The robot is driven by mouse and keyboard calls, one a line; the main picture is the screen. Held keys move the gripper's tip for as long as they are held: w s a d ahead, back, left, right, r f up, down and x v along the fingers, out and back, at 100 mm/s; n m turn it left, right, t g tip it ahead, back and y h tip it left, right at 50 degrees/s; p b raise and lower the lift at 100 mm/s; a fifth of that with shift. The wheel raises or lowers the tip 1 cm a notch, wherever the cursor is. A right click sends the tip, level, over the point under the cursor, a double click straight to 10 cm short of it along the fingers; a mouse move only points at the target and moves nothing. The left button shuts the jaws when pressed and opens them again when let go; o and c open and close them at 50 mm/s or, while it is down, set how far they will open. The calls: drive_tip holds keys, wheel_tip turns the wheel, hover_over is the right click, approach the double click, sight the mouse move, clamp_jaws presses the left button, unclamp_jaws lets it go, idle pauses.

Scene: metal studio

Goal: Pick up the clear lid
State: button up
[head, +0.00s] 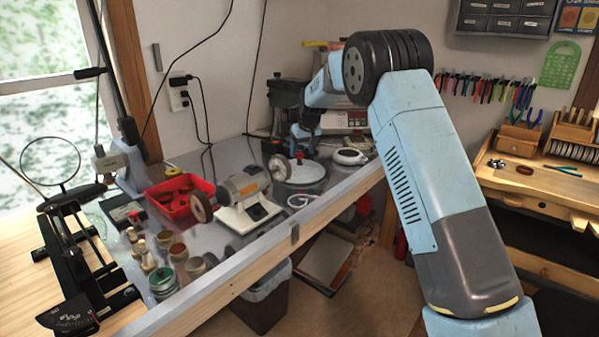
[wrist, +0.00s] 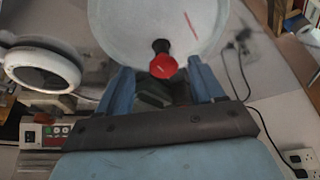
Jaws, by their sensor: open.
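The clear lid (wrist: 125,22) is a round, pale, see-through disc with a red knob (wrist: 163,66) on a black stem. My gripper (wrist: 160,68) is open and empty. In the wrist view its two blue fingers stand on either side of the knob, with gaps between. In the head view my gripper (head: 301,132) is just above the lid and partly hidden by my arm. I cannot tell whether the fingertips are down at the knob's height.
A bench grinder (head: 245,195) and a red bin (head: 180,196) stand left of the pot. A round white device (head: 350,157) lies to its right. Several small jars (head: 163,281) are at the bench's near left.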

sight(300, 154)
drive_tip(key=x, duration=0.4)
drive_tip(key=shift+w+a, duration=0.1)
drive_tip(key=shift+a, duration=0.15)
drive_tip(key=shift+c, duration=0.3)
clamp_jaws()
